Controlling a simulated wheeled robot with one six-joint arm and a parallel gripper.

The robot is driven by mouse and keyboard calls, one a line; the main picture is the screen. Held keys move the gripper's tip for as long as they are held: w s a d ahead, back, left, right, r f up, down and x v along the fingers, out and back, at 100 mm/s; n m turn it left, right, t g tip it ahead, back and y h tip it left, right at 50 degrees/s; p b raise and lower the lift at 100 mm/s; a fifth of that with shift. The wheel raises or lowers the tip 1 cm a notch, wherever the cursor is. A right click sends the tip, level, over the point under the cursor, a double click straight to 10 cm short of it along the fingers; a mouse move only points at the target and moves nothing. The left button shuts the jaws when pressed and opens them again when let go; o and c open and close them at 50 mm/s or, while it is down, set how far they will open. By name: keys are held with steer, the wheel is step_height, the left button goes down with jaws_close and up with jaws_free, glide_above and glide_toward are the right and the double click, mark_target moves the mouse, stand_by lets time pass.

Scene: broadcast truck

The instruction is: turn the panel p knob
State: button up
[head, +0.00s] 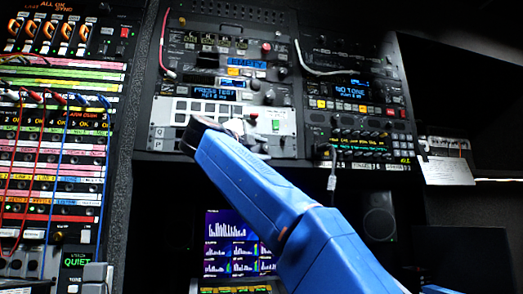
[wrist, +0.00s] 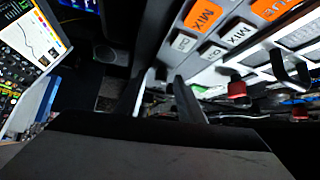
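In the head view a light grey panel (head: 170,112) sits low in the middle rack, with small letter tags Q and P (head: 159,143) at its left edge. My blue arm reaches up to it, and my gripper (head: 232,128) is in front of its lower part, hiding much of the P row. I cannot make out the panel P knob there. In the wrist view my gripper's two dark fingers (wrist: 165,80) stand apart beside the grey panel face, with nothing visible held between them. A red knob (wrist: 237,90) shows right of the fingers; I cannot tell which row it belongs to.
The panel has orange MIX tags (wrist: 203,14) and pale tags. A patch bay (head: 60,170) with hanging cables stands at left. Another equipment rack (head: 355,110) is close at right, with a cable hanging below it. A monitor (head: 238,245) is beneath my arm.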

steer(key=shift+s+a, duration=0.1)
steer(key=v, duration=1.7)
